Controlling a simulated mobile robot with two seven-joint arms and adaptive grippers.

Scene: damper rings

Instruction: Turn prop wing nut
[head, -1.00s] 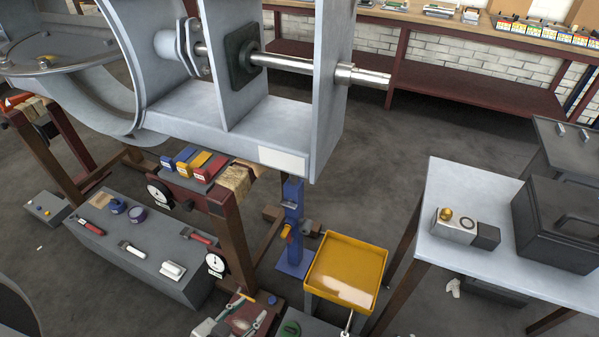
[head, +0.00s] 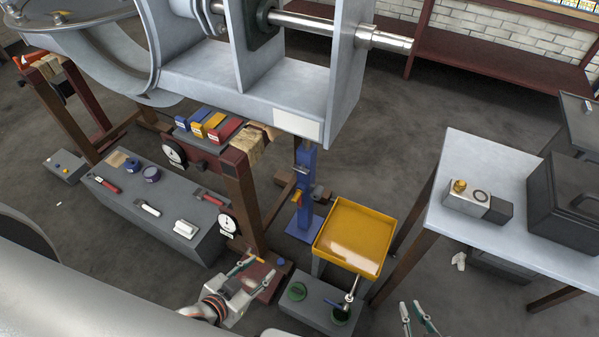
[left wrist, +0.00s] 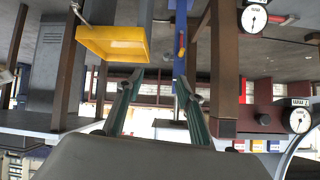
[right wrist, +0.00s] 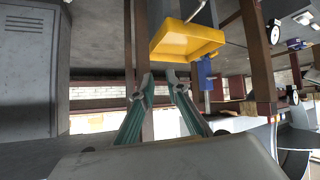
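The blue prop (head: 304,190) stands on a blue base plate below the grey machine frame. A small orange-yellow part on its side, apparently the wing nut (head: 297,199), shows in the head view. The prop also shows inverted in the left wrist view (left wrist: 181,25), with a yellow spot on it beyond the fingers. My left gripper (head: 254,271) is open and empty, in front of the prop and apart from it. My right gripper (right wrist: 160,77) is open and empty; its fingertips show at the head view's bottom edge (head: 412,306), right of the yellow tray.
The yellow tray (head: 325,247) stands close right of the prop. A grey box with green-rimmed holes (head: 317,305) is in front. A brown trestle leg (head: 243,200) with dial gauges is left of the prop. A white table (head: 450,190) stands at right.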

